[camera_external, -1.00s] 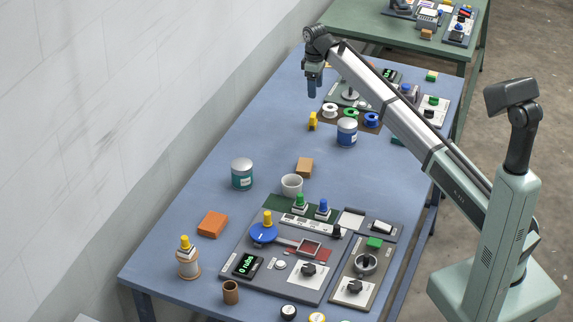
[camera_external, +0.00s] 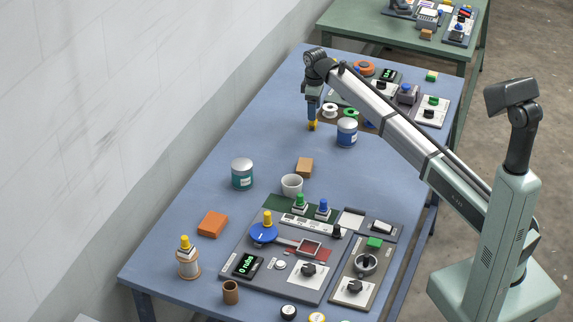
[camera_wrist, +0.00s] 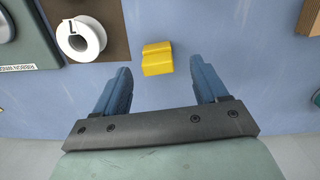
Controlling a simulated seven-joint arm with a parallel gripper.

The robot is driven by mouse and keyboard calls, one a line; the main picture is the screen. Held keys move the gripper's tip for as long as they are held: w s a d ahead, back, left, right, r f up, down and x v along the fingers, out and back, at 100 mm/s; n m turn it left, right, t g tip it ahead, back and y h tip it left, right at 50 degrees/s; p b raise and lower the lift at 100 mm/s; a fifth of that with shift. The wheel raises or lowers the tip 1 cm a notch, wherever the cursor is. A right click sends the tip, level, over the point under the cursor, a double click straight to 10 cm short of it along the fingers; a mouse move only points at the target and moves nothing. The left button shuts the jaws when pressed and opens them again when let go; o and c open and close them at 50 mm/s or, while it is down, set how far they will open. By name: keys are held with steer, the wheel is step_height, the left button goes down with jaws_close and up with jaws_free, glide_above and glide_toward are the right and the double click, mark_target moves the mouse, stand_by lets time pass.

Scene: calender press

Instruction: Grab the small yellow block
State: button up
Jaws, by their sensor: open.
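The small yellow block (camera_wrist: 157,58) lies on the blue table. In the wrist view it is beyond the two blue fingertips, about midway between them sideways. My gripper (camera_wrist: 163,75) is open with nothing between its fingers. In the external view my gripper (camera_external: 312,119) points straight down at the yellow block (camera_external: 312,126), whose upper part the fingers hide. I cannot tell the exact height of the fingertips above the table.
A white spool (camera_wrist: 81,39) sits on a brown board left of the block. A blue-labelled can (camera_external: 347,133) stands close to the right of my gripper. A teal can (camera_external: 242,174) and a wooden block (camera_external: 304,167) stand nearer. The table left of the gripper is clear.

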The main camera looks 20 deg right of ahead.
steer(key=f, duration=0.5)
steer(key=shift+w+a, duration=0.1)
steer(key=shift+w, duration=0.15)
steer(key=c, duration=1.1)
